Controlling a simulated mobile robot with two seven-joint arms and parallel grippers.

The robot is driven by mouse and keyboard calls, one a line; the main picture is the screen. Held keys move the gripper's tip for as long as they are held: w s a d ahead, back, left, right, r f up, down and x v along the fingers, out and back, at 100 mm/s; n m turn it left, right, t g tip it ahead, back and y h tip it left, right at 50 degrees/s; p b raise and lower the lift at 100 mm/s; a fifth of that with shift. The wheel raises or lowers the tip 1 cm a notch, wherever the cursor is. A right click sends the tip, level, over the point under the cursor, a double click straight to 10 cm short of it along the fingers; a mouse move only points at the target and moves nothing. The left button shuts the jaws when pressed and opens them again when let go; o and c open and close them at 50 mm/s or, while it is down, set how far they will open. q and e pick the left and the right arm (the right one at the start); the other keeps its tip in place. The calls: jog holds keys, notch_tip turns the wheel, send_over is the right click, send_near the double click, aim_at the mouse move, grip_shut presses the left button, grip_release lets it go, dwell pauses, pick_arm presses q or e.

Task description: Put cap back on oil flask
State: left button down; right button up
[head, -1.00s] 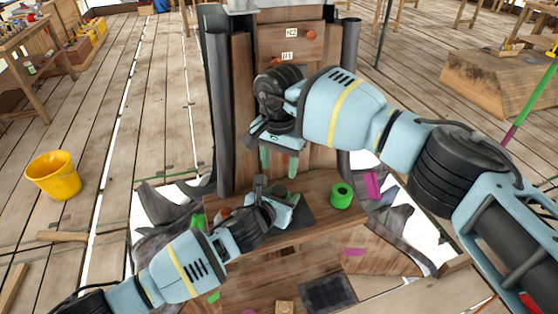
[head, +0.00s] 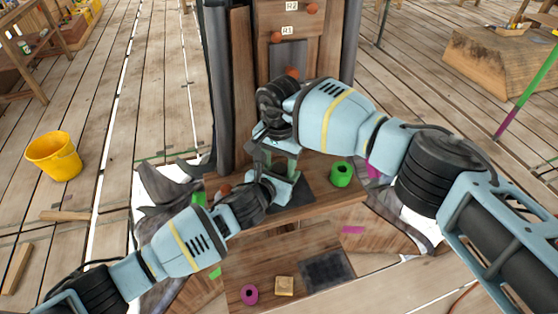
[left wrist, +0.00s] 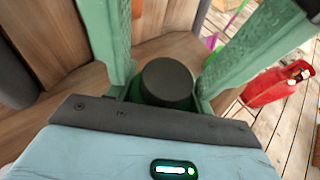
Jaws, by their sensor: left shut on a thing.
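My left gripper (head: 285,186) is low over the wooden bench and is shut on a dark round-topped cylinder (left wrist: 167,82), which looks like the flask or its cap. Which of the two it is, I cannot tell. My right gripper (head: 281,166) points down right above the left one. The flask's lower part is hidden by my left gripper.
A green cylinder with a dark hole (head: 341,174) stands on the bench (head: 325,200) to the right. A tall wooden panel rises behind. A magenta ring (head: 249,294) and a wooden block (head: 284,286) lie in front. A yellow bucket (head: 53,158) stands left on the floor.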

jog(key=c, duration=0.9)
pick_arm(q)
jog(key=shift+s+d, duration=0.1)
pick_arm(e)
jog(key=m, duration=0.6)
jog(key=shift+m, duration=0.3)
jog(key=shift+w, duration=0.1)
jog(key=o, duration=1)
jog(key=shift+o, duration=0.5)
pick_arm(q)
jog(key=shift+w+a, duration=0.2)
jog(key=shift+a, duration=0.1)
pick_arm(e)
jog(key=shift+r, duration=0.1)
notch_tip(320, 180, up, 4)
jog(key=shift+a+r, duration=0.1)
jog(key=shift+r, duration=0.05)
pick_arm(q)
jog(key=shift+s, duration=0.1)
